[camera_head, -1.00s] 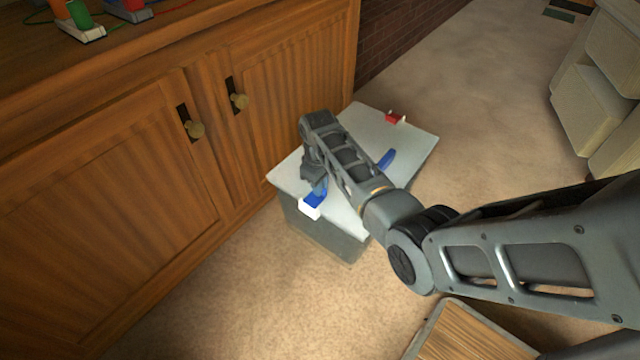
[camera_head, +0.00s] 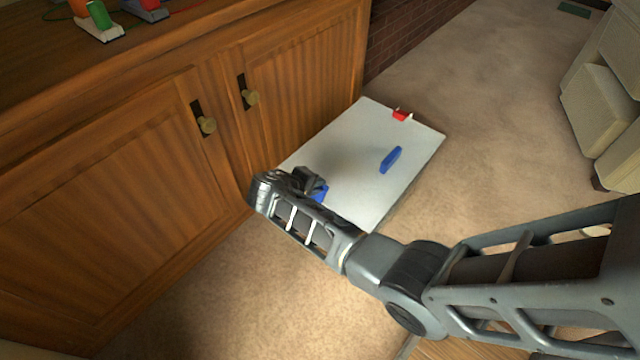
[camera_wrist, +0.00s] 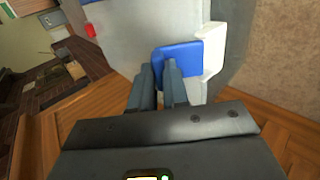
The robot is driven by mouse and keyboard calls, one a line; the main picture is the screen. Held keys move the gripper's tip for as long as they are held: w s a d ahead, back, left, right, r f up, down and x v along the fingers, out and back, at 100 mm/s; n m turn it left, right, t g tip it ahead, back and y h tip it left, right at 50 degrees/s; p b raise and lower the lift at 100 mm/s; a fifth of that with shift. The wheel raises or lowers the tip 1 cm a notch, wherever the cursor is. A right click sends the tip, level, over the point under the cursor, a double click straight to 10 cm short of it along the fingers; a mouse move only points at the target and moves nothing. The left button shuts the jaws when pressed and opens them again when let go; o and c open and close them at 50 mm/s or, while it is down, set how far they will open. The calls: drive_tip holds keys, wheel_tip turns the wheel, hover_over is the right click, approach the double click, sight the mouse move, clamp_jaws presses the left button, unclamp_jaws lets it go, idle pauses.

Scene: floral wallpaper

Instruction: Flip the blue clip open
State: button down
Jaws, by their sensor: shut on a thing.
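The blue clip (camera_head: 320,190) sits at the near left part of the white-topped box (camera_head: 345,135), mostly hidden behind my arm in the head view. In the wrist view the blue flap of the clip (camera_wrist: 188,55) stands beside its white base part (camera_wrist: 212,48) at the box edge. My gripper (camera_wrist: 158,68) is shut on the left edge of the blue flap, with a finger on either side. In the head view my gripper (camera_head: 310,183) is partly hidden by my wrist.
A blue bar (camera_head: 390,159) lies on the box top, and a red clip (camera_head: 402,115) is at its far edge. A wooden cabinet (camera_head: 120,180) with knobs stands close on the left. Carpet (camera_head: 480,110) is open to the right. Pale drawers (camera_head: 605,100) stand at far right.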

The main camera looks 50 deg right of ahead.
drive_tip(key=shift+s+a+f+h+b, duration=0.1)
drive_tip(key=shift+a+f+h+b, duration=0.2)
drive_tip(key=shift+a+h+b, duration=0.9)
drive_tip(key=shift+w+a+f+h+b, duration=0.1)
drive_tip(key=shift+a+f+h+b, duration=0.3)
drive_tip(key=shift+h+b, duration=1.55)
drive_tip(key=shift+s+a+f+h+b, duration=0.1)
drive_tip(key=shift+a+f+h+b, duration=0.1)
drive_tip(key=shift+a+h+b, duration=1.05)
drive_tip(key=shift+d+f+h+b, duration=0.15)
drive_tip(key=shift+d+h+b, duration=0.15)
drive_tip(key=shift+h, duration=0.4)
drive_tip(key=c, duration=1.1)
unclamp_jaws()
drive_tip(key=shift+a, duration=0.1)
